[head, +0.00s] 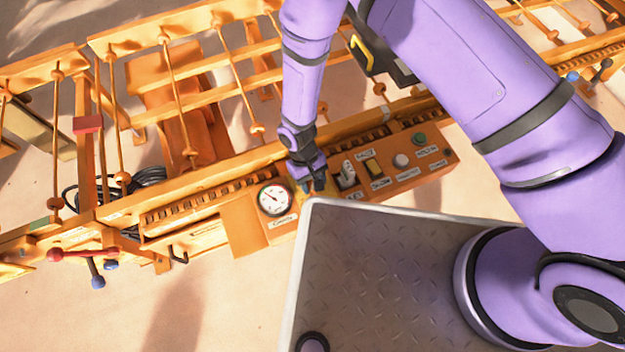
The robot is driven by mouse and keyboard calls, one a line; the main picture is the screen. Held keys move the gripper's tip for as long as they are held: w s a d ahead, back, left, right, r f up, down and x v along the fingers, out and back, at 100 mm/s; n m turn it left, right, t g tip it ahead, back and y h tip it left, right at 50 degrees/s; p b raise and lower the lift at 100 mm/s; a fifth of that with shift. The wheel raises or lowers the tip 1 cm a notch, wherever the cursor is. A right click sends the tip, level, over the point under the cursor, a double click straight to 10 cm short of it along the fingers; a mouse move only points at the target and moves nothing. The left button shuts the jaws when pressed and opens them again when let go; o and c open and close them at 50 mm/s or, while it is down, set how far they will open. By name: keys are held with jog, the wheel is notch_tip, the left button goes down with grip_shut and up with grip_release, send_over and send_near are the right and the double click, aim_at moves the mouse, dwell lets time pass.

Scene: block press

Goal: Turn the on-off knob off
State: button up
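An orange control panel (436,163) runs along the front of the press frame. It carries a grey-white upright control (347,174), a yellow-and-dark control (374,171), a pale round knob (401,160) and a green round button (419,139). The small labels are too blurred to read, so I cannot tell which control is the on-off knob. My gripper (314,184) points down at the panel, between the round gauge (274,199) and the grey-white control. It hides the panel surface beneath it. Its fingers are small and dark; whether they touch or hold anything cannot be seen.
Orange rails and rods (175,95) of the press stand behind the panel. Levers with red and blue ball ends (90,258) stick out at the lower left. Black cables (135,178) lie behind the frame. The sandy floor (215,305) at the front left is clear.

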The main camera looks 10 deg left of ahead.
jog(key=n+t, duration=0.1)
jog(key=n, duration=0.2)
jog(key=shift+a+n+h, duration=0.1)
jog(key=shift+n+h, duration=0.3)
jog(key=shift+s+n+t, duration=0.1)
jog(key=shift+n+t, duration=0.7)
jog(key=shift+n, duration=0.9)
jog(key=shift+h, duration=0.3)
jog(key=o, duration=0.9)
jog(key=s+v, duration=0.1)
jog(key=v, duration=0.9)
jog(key=shift+w+r, duration=0.4)
jog(key=shift+w, duration=0.1)
jog(key=shift+a, duration=0.15)
